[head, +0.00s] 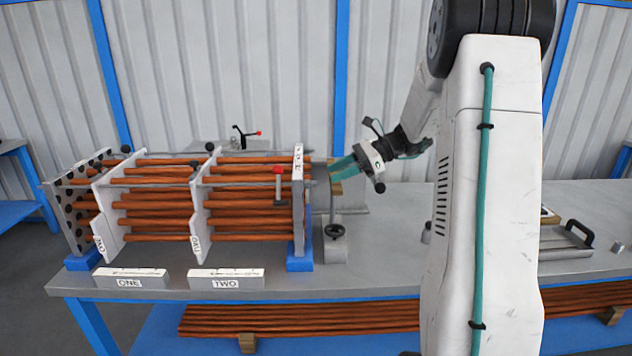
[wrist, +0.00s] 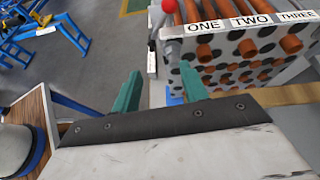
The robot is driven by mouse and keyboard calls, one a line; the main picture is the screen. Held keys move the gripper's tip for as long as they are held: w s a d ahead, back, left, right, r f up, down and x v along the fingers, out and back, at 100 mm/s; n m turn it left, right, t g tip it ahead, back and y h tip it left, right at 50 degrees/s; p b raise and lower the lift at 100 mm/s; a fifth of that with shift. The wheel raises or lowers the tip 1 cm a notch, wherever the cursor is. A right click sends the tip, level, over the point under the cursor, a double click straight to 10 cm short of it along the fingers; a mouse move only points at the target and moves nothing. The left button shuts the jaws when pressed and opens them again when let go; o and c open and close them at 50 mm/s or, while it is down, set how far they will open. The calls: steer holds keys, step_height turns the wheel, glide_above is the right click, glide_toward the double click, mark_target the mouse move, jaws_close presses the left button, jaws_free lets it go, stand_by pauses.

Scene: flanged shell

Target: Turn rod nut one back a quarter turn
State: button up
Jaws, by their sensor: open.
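The flanged shell's tube bundle stands on the bench, with copper tubes (head: 165,222) running through upright white plates. Its right end plate (head: 298,200) faces my gripper (head: 338,170). The wrist view shows this end plate (wrist: 220,75) with dark holes, protruding copper tube ends and a label strip (wrist: 240,22) reading ONE, TWO, THREE. My gripper (wrist: 160,88) is open, its teal fingers apart with nothing seen held between them. It is just right of the plate, in front of its left edge in the wrist view. I cannot make out rod nut one.
A red-topped clamp handle (head: 278,180) stands before the tubes; a red ball (wrist: 169,6) shows near the label. A grey stand with a black knob (head: 335,240) is below my gripper. Blocks marked ONE (head: 130,280) and TWO (head: 226,281) lie at the front edge.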

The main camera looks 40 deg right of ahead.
mark_target(307, 183)
steer(key=w+a+f+m+t, duration=0.1)
steer(key=w+a+f, duration=0.2)
steer(key=w, duration=0.1)
steer(key=shift+w+a+f, duration=0.3)
steer(key=shift+a+f, duration=0.05)
jaws_close()
